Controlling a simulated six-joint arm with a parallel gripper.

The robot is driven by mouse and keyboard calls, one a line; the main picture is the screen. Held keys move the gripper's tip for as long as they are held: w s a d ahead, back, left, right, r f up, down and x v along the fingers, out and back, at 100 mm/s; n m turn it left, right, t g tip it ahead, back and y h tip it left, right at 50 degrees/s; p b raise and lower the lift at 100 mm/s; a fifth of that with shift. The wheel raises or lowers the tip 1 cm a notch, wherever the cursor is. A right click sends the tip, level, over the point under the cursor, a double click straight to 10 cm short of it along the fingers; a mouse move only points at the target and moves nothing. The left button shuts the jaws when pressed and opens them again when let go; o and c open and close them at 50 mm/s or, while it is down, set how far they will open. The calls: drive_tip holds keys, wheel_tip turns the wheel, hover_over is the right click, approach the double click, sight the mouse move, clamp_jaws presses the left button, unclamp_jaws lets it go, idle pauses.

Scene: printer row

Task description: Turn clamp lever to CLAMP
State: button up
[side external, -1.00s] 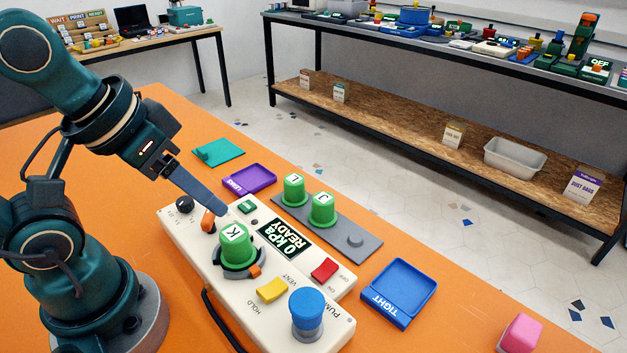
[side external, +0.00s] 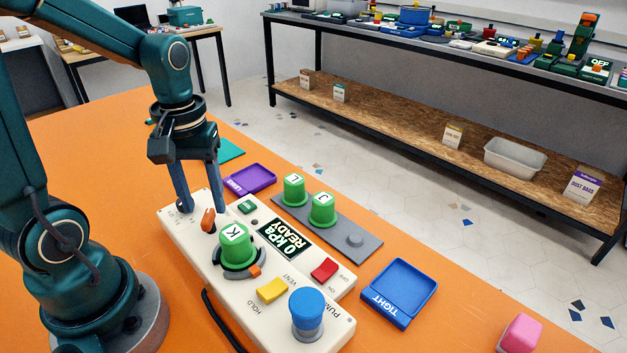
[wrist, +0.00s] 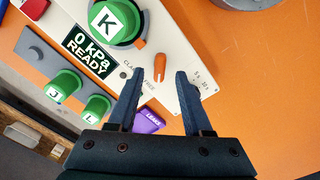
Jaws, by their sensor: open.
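The clamp lever (side external: 208,221) is a small orange handle on the cream control box (side external: 180,226). In the wrist view, the lever (wrist: 159,66) lies between my fingertips, with gaps on both sides. Part of the small lettering beside it reads FREE; the lever's exact setting is unclear. My gripper (side external: 203,211) is open and points down over the box's far left end. In the wrist view, my gripper (wrist: 160,74) holds nothing. A green cap marked K (side external: 236,237) sits in a dark round holder beside the lever. The display (side external: 284,240) reads 0 kPa READY.
Two green caps, L (side external: 294,190) and J (side external: 322,210), stand on a grey plate (side external: 366,246) behind the box. A purple tray (side external: 250,181) and blue TIGHT tray (side external: 400,288) lie nearby. A blue knob (side external: 307,310) and yellow switch (side external: 271,290) occupy the near end.

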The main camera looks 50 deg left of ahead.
drive_tip(key=shift+f, duration=1.15)
clamp_jaws()
